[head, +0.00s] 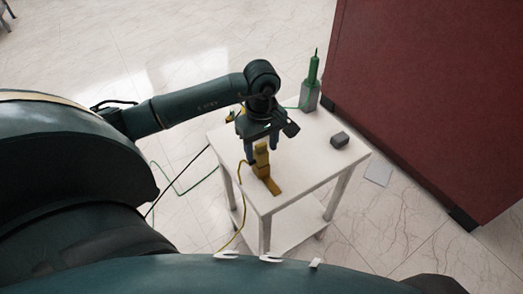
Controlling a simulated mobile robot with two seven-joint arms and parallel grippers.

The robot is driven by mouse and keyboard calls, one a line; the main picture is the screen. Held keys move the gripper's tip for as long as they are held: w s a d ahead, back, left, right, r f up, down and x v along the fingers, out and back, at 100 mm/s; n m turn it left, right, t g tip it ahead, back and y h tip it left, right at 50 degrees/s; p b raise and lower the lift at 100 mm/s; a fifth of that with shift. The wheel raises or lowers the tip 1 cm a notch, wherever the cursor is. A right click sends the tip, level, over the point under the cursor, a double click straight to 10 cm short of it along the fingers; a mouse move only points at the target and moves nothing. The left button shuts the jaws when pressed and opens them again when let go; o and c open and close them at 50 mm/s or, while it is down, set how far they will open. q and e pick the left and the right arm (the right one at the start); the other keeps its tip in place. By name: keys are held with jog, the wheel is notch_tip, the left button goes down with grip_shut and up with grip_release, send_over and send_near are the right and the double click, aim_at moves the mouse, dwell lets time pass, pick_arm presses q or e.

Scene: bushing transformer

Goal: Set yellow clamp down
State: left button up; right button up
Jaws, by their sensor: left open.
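The yellow clamp (264,168) stands on the white table (313,162), near its front left part. A yellow cable runs from it over the table edge and down. My left gripper (261,144) is open, directly above and behind the clamp, fingers pointing down. Its fingers look close to the clamp's top; whether they touch it I cannot tell. My right gripper is not in view.
A green pointed tool in a grey holder (310,93) stands at the table's back corner. A small dark grey block (340,139) lies on the right part. A dark red wall or cabinet (430,95) rises right of the table. Green and black cables hang at the left.

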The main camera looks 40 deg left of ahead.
pick_arm(q)
notch_tip(320, 180, up, 9)
jog(key=shift+f, duration=0.2)
jog(key=shift+r, duration=0.6)
jog(key=s+d+f+n+g+h, duration=0.15)
jog(key=s+d+h, duration=0.3)
jog(key=d, duration=0.45)
jog(key=s+d+f+n+g+h, duration=0.1)
jog(key=s+d+f+h, duration=0.15)
jog(key=d+h, duration=0.45)
jog(key=s+d+r+n+t+h, duration=0.2)
jog(key=d+r+n+t+h, duration=0.4)
jog(key=d+r+n+h, duration=0.65)
jog(key=w+a+f+n+t+y, duration=0.2)
jog(key=a+f+n+t+y, duration=0.45)
jog(key=n, duration=0.85)
jog(key=w+a+f+n+t+y, duration=0.3)
jog(key=n+t+y, duration=0.55)
jog(key=n, duration=0.65)
jog(key=s+a+f+n+g+y, duration=0.1)
jog(key=s+f+n+g+y, duration=0.1)
jog(key=f, duration=0.5)
jog(key=s+a+f+n+g+y, duration=0.1)
jog(key=s+f+n+g, duration=0.3)
jog(key=n, duration=0.5)
notch_tip(320, 180, down, 3)
jog(key=shift+s+a+f+y, duration=0.25)
jog(key=shift+s+y, duration=0.45)
jog(key=shift+s, duration=0.5)
